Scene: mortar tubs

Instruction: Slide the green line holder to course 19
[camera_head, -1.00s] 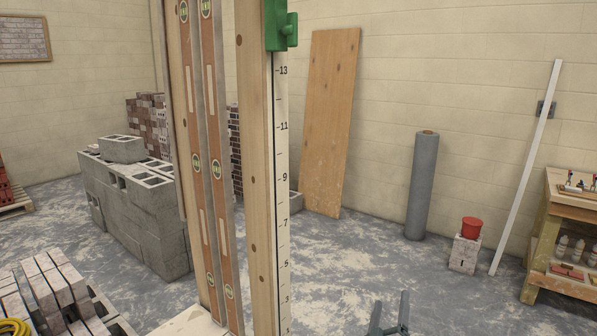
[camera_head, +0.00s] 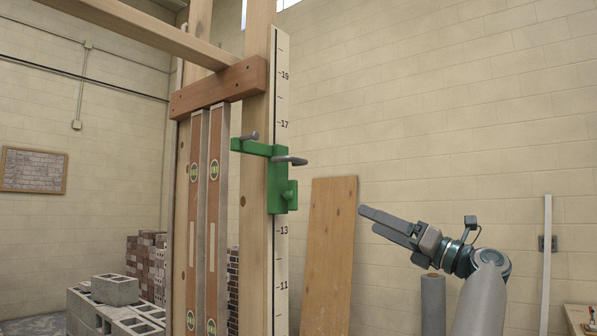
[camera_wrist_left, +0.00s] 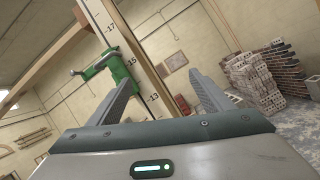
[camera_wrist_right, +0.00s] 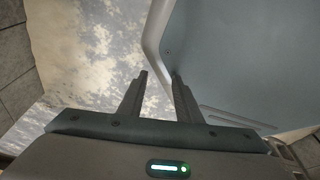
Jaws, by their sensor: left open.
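The green line holder (camera_head: 280,185) sits on the wooden post (camera_head: 257,220) over its numbered scale strip (camera_head: 282,80), between marks 13 and 17. It has a knob on its right side and a grey bar at its top. Mark 19 is higher on the strip, under bare strip. My left gripper (camera_head: 362,217) is open and empty, to the right of the holder and apart from it, a little lower. In the left wrist view the holder (camera_wrist_left: 122,72) shows beyond the left finger. My right gripper (camera_wrist_right: 159,74) is open and empty, above the floor, outside the head view.
Two spirit levels (camera_head: 207,215) hang from a brown crosspiece (camera_head: 218,88) left of the strip. A wooden board (camera_head: 328,250) leans on the wall behind, with a grey roll (camera_head: 432,302) to its right. Concrete blocks (camera_head: 115,290) stand at lower left. Air right of the post is free.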

